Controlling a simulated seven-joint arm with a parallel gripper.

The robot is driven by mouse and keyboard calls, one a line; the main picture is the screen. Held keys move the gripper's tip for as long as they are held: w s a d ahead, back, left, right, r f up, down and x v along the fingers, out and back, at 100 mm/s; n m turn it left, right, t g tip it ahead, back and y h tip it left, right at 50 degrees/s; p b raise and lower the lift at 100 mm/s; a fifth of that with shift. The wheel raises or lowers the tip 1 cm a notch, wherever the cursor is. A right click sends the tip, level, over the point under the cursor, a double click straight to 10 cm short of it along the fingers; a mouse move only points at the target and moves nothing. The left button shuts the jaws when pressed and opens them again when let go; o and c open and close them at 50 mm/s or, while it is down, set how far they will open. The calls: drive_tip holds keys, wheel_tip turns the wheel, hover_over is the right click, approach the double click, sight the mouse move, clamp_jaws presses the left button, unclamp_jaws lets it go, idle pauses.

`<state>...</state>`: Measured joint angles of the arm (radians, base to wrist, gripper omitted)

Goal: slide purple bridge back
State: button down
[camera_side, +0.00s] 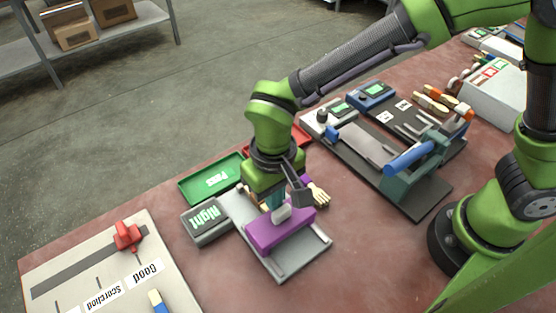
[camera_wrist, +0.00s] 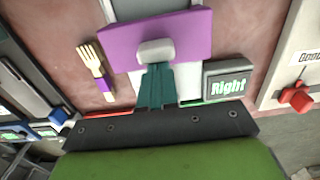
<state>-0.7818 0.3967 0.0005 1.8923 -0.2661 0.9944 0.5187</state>
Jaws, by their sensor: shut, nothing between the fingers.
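The purple bridge (camera_side: 262,236) spans a pale grey plate with side rails (camera_side: 310,259), and a light grey knob stands on it. In the wrist view the bridge (camera_wrist: 190,38) lies across the top middle, with its knob (camera_wrist: 156,51) at its near side. My gripper (camera_side: 276,204) is shut and empty, its teal fingers close together. In the wrist view the fingertips (camera_wrist: 157,70) are right at the near side of the knob; I cannot tell whether they touch it. My gripper and wrist hide the plate's far part in the side view.
A grey box reading "Right" (camera_side: 206,219) stands beside the plate. Behind are a green tray (camera_side: 212,180) and a red tray (camera_side: 302,138). A blue-handled press (camera_side: 408,158) stands to the right; a sorting board (camera_side: 95,270) lies left.

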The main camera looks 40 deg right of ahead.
sight(286, 224)
drive_tip(key=shift+s, duration=2)
drive_tip(key=shift+w, duration=0.65)
drive_tip(key=shift+r, duration=3.5)
